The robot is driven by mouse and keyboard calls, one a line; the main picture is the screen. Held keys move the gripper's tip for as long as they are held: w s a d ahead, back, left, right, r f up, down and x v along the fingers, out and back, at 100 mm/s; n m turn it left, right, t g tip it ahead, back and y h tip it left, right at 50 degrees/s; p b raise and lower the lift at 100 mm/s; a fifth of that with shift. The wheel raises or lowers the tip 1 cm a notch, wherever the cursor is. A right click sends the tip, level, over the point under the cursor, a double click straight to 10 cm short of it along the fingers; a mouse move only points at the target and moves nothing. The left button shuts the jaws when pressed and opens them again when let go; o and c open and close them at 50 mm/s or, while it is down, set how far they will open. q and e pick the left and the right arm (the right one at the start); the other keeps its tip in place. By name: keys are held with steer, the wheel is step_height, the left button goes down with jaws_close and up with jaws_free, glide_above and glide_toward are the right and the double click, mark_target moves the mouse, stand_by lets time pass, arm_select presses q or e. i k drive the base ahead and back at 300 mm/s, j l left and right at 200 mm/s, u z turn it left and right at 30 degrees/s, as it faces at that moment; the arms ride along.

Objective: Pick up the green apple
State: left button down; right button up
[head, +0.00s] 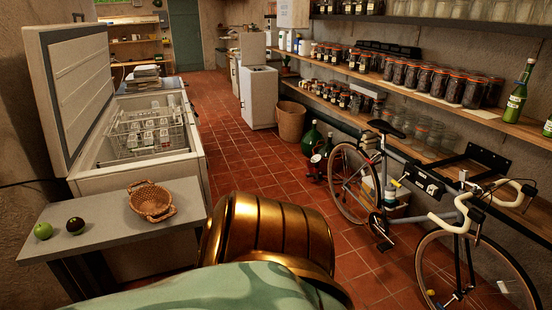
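The green apple (43,230) sits on the left end of a small grey table (110,222) at the lower left of the head view. A dark round fruit (75,225) lies just to its right, a small gap apart. Neither of my grippers shows in this view, so I cannot see whether they are open or shut. Nothing touches the apple.
A wicker basket (151,201) stands on the table's right part. An open chest freezer (150,130) is behind the table. A bicycle (400,200) leans by the jar shelves (450,118) on the right. Red tiled floor (235,155) is clear down the middle.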

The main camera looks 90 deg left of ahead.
mark_target(43, 230)
steer(key=u, duration=4.4)
